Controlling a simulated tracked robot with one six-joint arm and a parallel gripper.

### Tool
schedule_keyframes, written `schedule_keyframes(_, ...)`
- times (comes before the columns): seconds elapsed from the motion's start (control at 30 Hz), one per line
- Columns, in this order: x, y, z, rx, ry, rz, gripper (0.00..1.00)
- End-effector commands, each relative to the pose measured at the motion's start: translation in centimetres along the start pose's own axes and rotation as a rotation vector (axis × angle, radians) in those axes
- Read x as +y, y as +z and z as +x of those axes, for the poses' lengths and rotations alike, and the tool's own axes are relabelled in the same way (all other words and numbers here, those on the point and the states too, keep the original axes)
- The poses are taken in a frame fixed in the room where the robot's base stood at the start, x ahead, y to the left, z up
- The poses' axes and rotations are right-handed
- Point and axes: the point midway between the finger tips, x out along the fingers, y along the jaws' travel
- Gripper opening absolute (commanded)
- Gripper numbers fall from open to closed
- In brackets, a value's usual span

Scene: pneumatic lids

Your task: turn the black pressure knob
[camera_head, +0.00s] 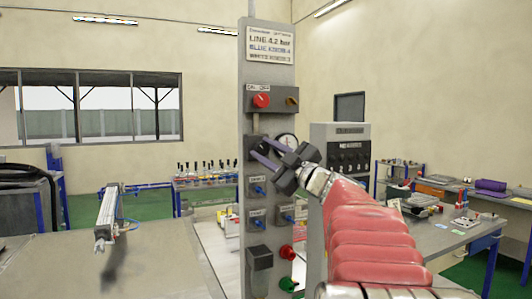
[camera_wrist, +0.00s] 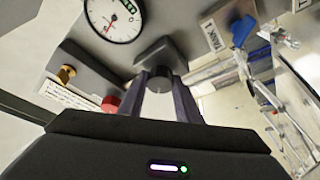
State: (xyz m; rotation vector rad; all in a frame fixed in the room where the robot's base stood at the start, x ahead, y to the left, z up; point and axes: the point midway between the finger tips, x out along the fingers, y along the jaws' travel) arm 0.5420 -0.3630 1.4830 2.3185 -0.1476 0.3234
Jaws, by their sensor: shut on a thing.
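The black pressure knob (camera_wrist: 160,86) shows in the wrist view as a dark round grip on a square black base (camera_wrist: 161,58), fixed to the grey panel. My gripper (camera_wrist: 160,95) has one finger on each side of the knob and is shut on it. In the head view my gripper (camera_head: 263,150) reaches from the right to the knob's place on the grey upright panel (camera_head: 258,70); the fingers partly hide the knob there. A round white pressure gauge (camera_head: 287,141) sits right beside it, partly behind my gripper. The gauge dial also shows in the wrist view (camera_wrist: 113,17).
A red knob (camera_head: 261,100) is above, and blue valves (camera_head: 258,190) are below. A red button (camera_head: 287,251) and a green one (camera_head: 288,284) sit low on the panel. A cylinder (camera_head: 107,213) stands at left; a cluttered workbench (camera_head: 440,237) is at right.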

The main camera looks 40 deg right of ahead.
Motion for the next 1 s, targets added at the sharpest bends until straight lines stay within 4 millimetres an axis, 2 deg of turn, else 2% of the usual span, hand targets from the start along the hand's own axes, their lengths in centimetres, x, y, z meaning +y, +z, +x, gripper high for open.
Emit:
schedule_keyframes(0.23, -0.16, 0.0, 0.01, 0.001, -0.03, -0.062, 0.08)
schedule_keyframes(0.63, -0.22, 0.0, 0.02, 0.001, -0.034, -0.069, 0.08)
schedule_keyframes(0.67, -0.22, 0.0, 0.02, 0.001, -0.034, -0.069, 0.33)
schedule_keyframes(0.9, -0.1, 0.01, 0.0, 0.0, -0.031, -0.068, 0.49)
schedule_keyframes(1.0, -0.06, 0.01, -0.01, 0.0, -0.03, -0.068, 0.49)
